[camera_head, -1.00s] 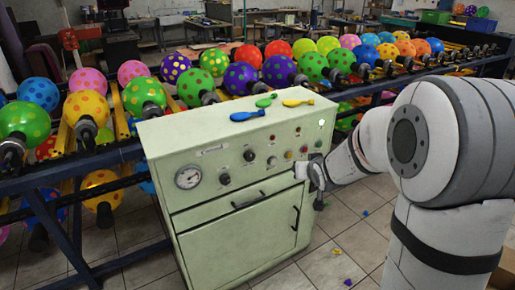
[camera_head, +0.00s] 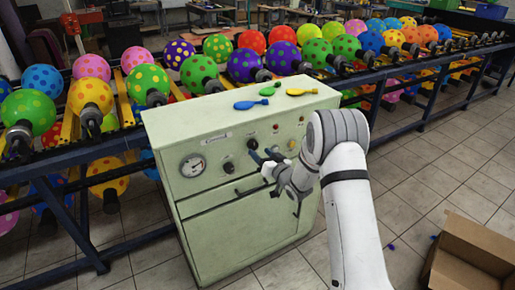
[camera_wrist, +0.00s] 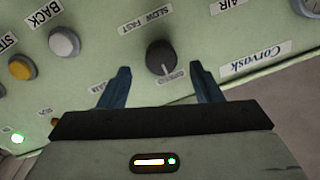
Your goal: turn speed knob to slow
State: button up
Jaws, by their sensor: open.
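The speed knob (camera_wrist: 160,57) is a dark round knob on the pale green panel, beside a label reading SLOW and FAST. Its white pointer line faces down in the wrist view, toward my gripper's body. In the head view the knob (camera_head: 252,143) shows on the machine's upper front panel. My gripper (camera_wrist: 161,69) is open, with one blue finger on each side of the knob and visible space between. In the head view my gripper (camera_head: 262,153) is close in front of the panel. Whether the fingertips touch the panel is unclear.
A white button (camera_wrist: 63,42) and a yellow button (camera_wrist: 20,68) lie left of the knob in the wrist view. The pressure gauge (camera_head: 192,165) and another black knob (camera_head: 228,167) are nearby. An open cardboard box (camera_head: 470,255) stands on the floor at right.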

aim_at(255, 147)
jog(key=shift+p+x, duration=0.3)
jog(key=shift+x, duration=1.45)
jog(key=shift+d, duration=0.1)
jog(key=c, duration=1)
jog(key=shift+f+b, duration=0.1)
jog(key=shift+b, duration=0.45)
